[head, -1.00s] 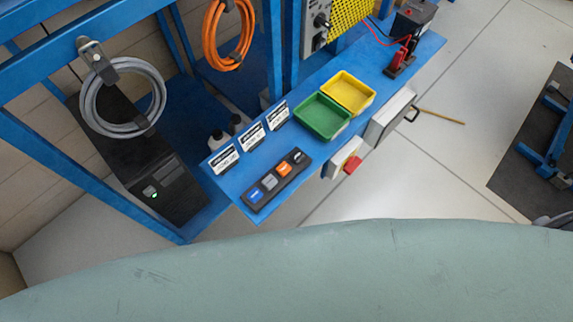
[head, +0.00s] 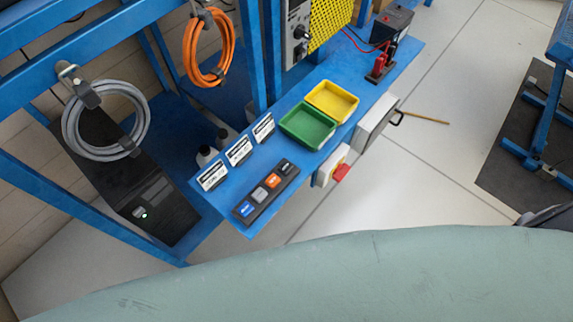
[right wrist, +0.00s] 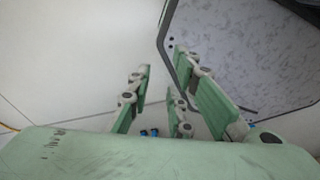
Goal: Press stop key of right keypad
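A dark keypad strip (head: 266,193) lies near the front end of the blue bench, with a blue, a grey, an orange and a black key in a row. It is the only keypad I can make out, and its key labels are too small to read. My right gripper (right wrist: 160,95) shows in the right wrist view with its green fingers apart and nothing between them. The keypad is not in that view, and neither gripper shows in the head view.
Three label cards (head: 239,150) stand behind the keypad. A green tray (head: 307,139) and a yellow tray (head: 332,100) sit farther along the bench (head: 232,222). A white box with a red switch (head: 341,172) juts from its edge. Open floor (head: 420,170) lies to the right.

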